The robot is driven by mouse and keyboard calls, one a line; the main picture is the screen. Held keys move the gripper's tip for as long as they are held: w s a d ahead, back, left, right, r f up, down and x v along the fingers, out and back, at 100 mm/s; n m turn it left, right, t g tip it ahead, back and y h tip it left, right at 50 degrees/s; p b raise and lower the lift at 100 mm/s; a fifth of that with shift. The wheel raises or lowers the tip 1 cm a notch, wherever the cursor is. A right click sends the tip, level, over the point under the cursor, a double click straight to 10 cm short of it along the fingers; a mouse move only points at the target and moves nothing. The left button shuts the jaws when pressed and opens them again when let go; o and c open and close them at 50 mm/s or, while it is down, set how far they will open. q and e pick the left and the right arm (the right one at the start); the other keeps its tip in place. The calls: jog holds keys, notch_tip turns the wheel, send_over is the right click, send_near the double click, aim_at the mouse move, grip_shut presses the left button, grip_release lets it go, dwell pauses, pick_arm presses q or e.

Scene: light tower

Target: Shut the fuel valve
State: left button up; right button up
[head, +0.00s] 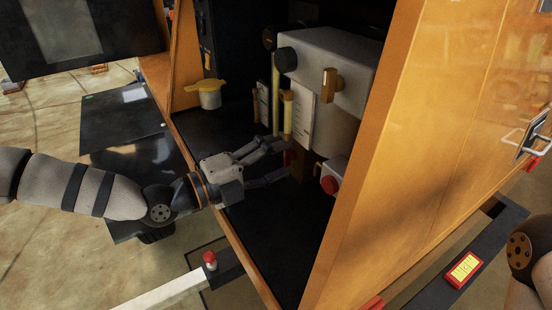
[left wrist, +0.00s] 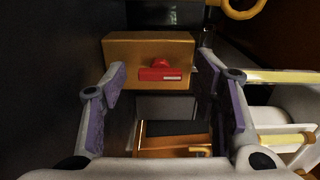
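The fuel valve appears to be the red handle (left wrist: 160,73) on a tan block (left wrist: 125,48) in the left wrist view. The handle looks roughly crosswise there, with a raised red knob on it. My left gripper (left wrist: 167,98) is open, with one finger on each side of the block's lower part. The handle shows between the fingers, a little beyond them; I cannot tell whether anything touches. In the head view my left gripper (head: 279,160) reaches into the cabinet, and a bit of red (head: 289,157) shows at its fingertips, mostly hidden. My right gripper is out of view.
A white tank (head: 325,65) with a black cap stands above and behind the gripper. A yellow tube (head: 287,112) is close to the fingers. A red button (head: 329,185) sits on a grey box to the right. The orange door (head: 420,150) bounds the right; black floor (head: 285,230) is clear.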

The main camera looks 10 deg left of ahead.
pick_arm(q)
jog(key=v, duration=1.2)
